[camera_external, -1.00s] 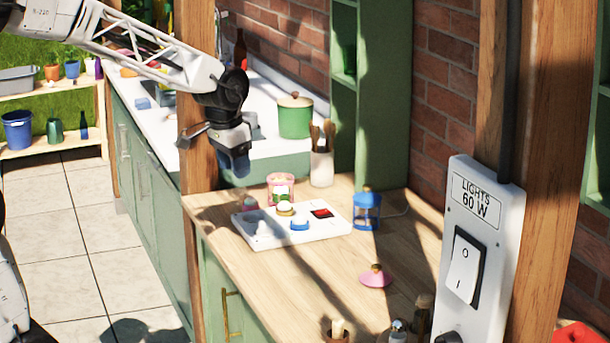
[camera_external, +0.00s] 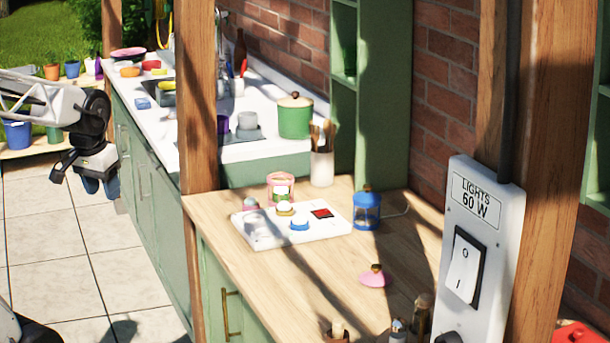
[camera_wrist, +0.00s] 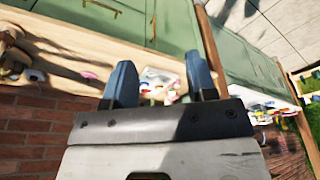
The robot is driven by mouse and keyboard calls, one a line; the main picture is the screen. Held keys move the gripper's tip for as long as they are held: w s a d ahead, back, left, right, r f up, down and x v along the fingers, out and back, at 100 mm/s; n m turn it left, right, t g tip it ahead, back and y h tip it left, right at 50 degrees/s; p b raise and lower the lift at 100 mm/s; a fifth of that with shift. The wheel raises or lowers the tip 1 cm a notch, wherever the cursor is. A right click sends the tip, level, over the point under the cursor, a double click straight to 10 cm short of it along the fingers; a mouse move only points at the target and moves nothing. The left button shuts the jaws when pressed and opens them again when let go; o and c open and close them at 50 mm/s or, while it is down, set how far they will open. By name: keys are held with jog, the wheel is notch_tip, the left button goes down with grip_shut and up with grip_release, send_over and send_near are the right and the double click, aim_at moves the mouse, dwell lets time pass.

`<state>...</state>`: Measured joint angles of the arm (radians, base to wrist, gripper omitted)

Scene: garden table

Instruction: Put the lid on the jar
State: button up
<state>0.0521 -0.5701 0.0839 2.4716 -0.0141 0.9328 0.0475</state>
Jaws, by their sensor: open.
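A pink jar (camera_external: 281,187) with a pale label stands at the back of the wooden counter, behind a white panel. A pink lid (camera_external: 375,277) with a dark, gold-ringed knob lies knob up on the counter, to the right and nearer the camera, apart from the jar. A small pink shape, likely the lid, shows in the wrist view (camera_wrist: 89,75). My gripper (camera_external: 99,187) is out over the tiled floor, left of the counter, far from both. Its blue fingers are apart and empty in the wrist view (camera_wrist: 162,82).
The white panel (camera_external: 262,238) with several small items is in front of the jar. A blue lantern (camera_external: 367,212) and a utensil holder (camera_external: 321,168) stand nearby. A wooden post (camera_external: 198,110) rises at the counter's left corner. Several small items crowd the front edge; bare wood surrounds the lid.

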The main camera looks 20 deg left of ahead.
jog(key=shift+n, duration=0.4)
jog(key=s, duration=0.1)
jog(key=s+a, duration=0.1)
jog(key=s+f, duration=0.1)
jog(key=shift+s+a+f, duration=0.1)
jog(key=shift+s+a, duration=0.15)
jog(key=shift+s, duration=0.1)
jog(key=shift+o, duration=0.6)
jog(key=shift+w, duration=0.15)
